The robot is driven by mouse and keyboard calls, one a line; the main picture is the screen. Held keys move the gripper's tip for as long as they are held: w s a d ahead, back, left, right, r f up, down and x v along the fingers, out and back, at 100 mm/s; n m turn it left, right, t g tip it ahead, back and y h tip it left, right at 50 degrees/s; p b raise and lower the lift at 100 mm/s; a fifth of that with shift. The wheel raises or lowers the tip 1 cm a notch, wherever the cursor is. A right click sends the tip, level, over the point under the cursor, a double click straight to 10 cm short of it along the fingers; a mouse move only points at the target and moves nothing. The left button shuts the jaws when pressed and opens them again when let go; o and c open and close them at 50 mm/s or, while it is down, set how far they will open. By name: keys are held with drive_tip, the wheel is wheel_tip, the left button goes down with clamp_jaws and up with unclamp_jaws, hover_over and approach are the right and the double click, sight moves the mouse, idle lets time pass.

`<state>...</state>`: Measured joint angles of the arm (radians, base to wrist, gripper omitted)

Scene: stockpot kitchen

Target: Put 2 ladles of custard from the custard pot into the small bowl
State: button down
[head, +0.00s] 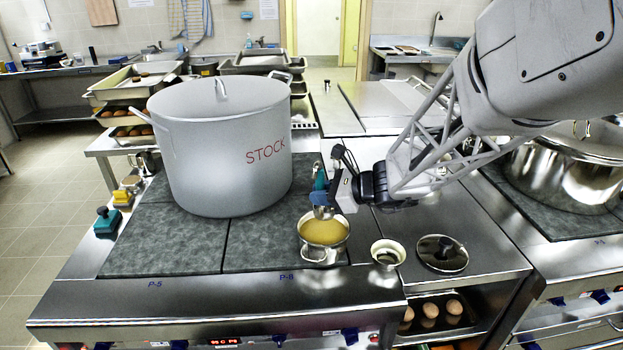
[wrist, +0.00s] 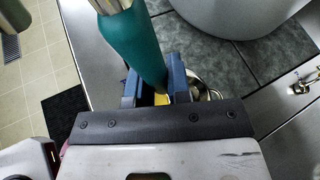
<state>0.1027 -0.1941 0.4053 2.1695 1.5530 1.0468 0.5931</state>
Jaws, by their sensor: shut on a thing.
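The custard pot (head: 323,250) is a small steel pot at the front edge of the cooktop, with yellow custard (head: 325,233) inside. My gripper (head: 325,195) is shut on the teal handle of the ladle (head: 320,180), above the pot. The ladle's metal bowl shows at the pot's far rim; whether it touches the custard is unclear. In the wrist view the teal handle (wrist: 133,45) rises between my blue fingers (wrist: 155,88), and part of the custard pot (wrist: 205,85) shows behind them. The small bowl (head: 388,246) stands right of the pot, pale-rimmed with a dark inside.
A large grey stockpot (head: 222,145) marked STOCK stands behind and left of the custard pot. A round lid (head: 442,254) lies right of the small bowl. Eggs (head: 430,311) sit on a shelf below. A shiny pot (head: 567,168) stands at far right.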

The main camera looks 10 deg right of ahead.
drive_tip(key=shift+f, duration=0.15)
wheel_tip(320, 180, down, 9)
idle(1.3)
drive_tip(key=shift+r, duration=0.25)
idle(1.5)
drive_tip(key=shift+r, duration=4.4)
drive_tip(key=shift+d, duration=0.15)
drive_tip(key=s+d+f+m+t+h, duration=0.1)
drive_tip(key=s+d+m+t+h, duration=0.1)
drive_tip(key=d, duration=0.4)
drive_tip(key=s+d+f+m+t+h, duration=0.2)
drive_tip(key=s+d+m+t+h, duration=0.1)
drive_tip(key=d+m+t+h, duration=0.1)
drive_tip(key=d+m+h, duration=0.1)
drive_tip(key=d+m, duration=0.1)
drive_tip(key=d, duration=0.1)
drive_tip(key=shift+d+m+t+h, duration=0.15)
drive_tip(key=shift+m+t+h, duration=0.15)
drive_tip(key=shift+m+h, duration=0.1)
